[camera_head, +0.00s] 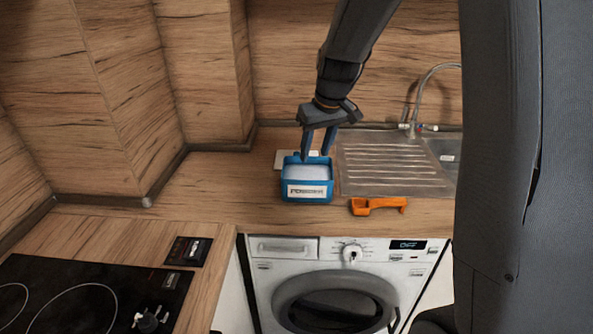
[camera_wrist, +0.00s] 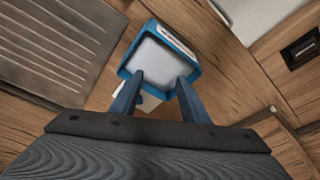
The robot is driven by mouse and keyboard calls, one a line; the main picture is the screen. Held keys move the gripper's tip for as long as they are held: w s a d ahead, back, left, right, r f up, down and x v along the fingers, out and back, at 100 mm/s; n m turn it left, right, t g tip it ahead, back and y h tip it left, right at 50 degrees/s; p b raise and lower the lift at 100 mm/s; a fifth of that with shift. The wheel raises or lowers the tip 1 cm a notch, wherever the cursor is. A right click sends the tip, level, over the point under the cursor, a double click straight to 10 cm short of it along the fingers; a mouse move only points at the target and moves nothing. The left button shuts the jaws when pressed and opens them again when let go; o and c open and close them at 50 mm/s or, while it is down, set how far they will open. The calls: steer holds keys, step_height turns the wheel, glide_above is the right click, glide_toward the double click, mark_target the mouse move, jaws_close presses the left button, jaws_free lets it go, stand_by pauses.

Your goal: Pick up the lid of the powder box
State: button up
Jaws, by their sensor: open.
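The powder box (camera_head: 307,198) is blue with a white label and stands on the wooden counter, left of the sink's drainboard. A white surface shows inside its blue rim; I cannot tell whether it is powder. A flat pale piece (camera_head: 281,158) lies just behind the box, partly hidden; whether it is the lid is unclear. My gripper (camera_head: 316,155) is open and empty, pointing down above the back of the box. In the wrist view my gripper's fingers (camera_wrist: 160,76) reach over the near rim of the box (camera_wrist: 124,69), with the pale piece (camera_wrist: 150,102) partly showing between them.
An orange scoop-like item (camera_head: 378,205) lies at the counter's front edge, right of the box. The metal drainboard (camera_head: 390,165) and tap (camera_head: 410,125) are to the right. A black hob (camera_head: 85,295) is front left. The counter left of the box is clear.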

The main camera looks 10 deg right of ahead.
mark_target(297, 152)
steer(key=w+d+f+n+y+b, duration=0.1)
steer(key=w+f+n+b, duration=0.3)
steer(key=w, duration=1.4)
steer(key=shift+m+t, duration=0.4)
steer(key=shift+m, duration=0.1)
steer(key=shift+s+p+x, duration=0.15)
steer(key=shift+p+x, duration=0.6)
steer(key=shift+x, duration=1.3)
steer(key=shift+s+p+x, duration=0.15)
steer(key=shift+p+x, duration=0.55)
steer(key=shift+x, duration=1.4)
steer(key=shift+d+f, duration=0.1)
jaws_close()
